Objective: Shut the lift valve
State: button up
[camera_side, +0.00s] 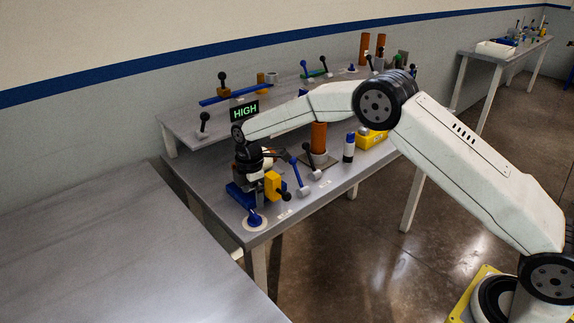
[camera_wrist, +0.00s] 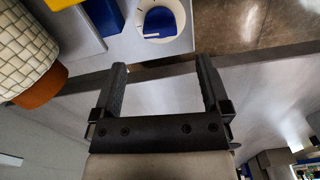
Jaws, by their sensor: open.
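My gripper (camera_wrist: 161,64) is open and empty in the wrist view, its two dark fingers apart. In the side view my gripper (camera_side: 283,154) is over the front left of the bench, partly hidden among the fittings. A blue-handled lever (camera_side: 297,173) stands on a pale base close to it, and a black-knobbed lever (camera_side: 308,152) stands farther back. A yellow block with a black knob (camera_side: 275,185) sits in front. No readable label tells which is the lift valve. A blue round fitting on a white disc (camera_side: 255,219) is at the corner; it also shows beyond the fingers (camera_wrist: 160,24).
A display reading HIGH (camera_side: 244,111) stands behind. A blue base (camera_side: 242,195), an orange cylinder (camera_side: 319,137), a blue-and-white bottle (camera_side: 349,147) and a yellow box (camera_side: 371,138) crowd the bench. A raised shelf (camera_side: 190,122) holds more levers. The left table (camera_side: 110,250) is clear.

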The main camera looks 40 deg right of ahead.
aim_at(254, 213)
jog(key=c, duration=0.5)
jog(key=m, duration=0.5)
jog(key=shift+r, duration=0.15)
jog(key=m, duration=0.3)
jog(key=shift+r+m, duration=0.1)
jog(key=shift+m, duration=0.3)
jog(key=m, duration=0.4)
jog(key=shift+r, duration=0.1)
jog(key=m, duration=0.5)
jog(key=shift+r, duration=0.15)
jog(key=shift+f, duration=3.95)
grip_shut()
